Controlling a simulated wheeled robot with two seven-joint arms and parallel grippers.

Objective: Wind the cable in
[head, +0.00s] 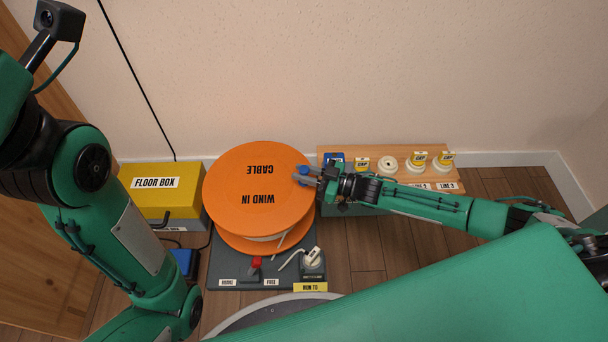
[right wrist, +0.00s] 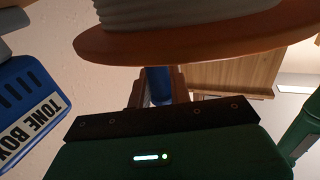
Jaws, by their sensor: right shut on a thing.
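The orange cable reel (head: 245,180) lies with its round top flange facing up, marked WIND IN CABLE. White cable shows around its drum (right wrist: 190,12) in the right wrist view. My right gripper (head: 307,174) is at the flange's right edge, shut on a blue crank handle (head: 302,170). The blue handle (right wrist: 158,85) also shows between the fingers in the right wrist view, below the orange flange. My left gripper is not in view.
The grey base (head: 225,262) carries a red-knobbed lever (head: 256,263) between two labels. A yellow floor box (head: 165,190) stands left. A wooden shelf (head: 390,152) with white capped parts (head: 415,162) lies behind my right arm.

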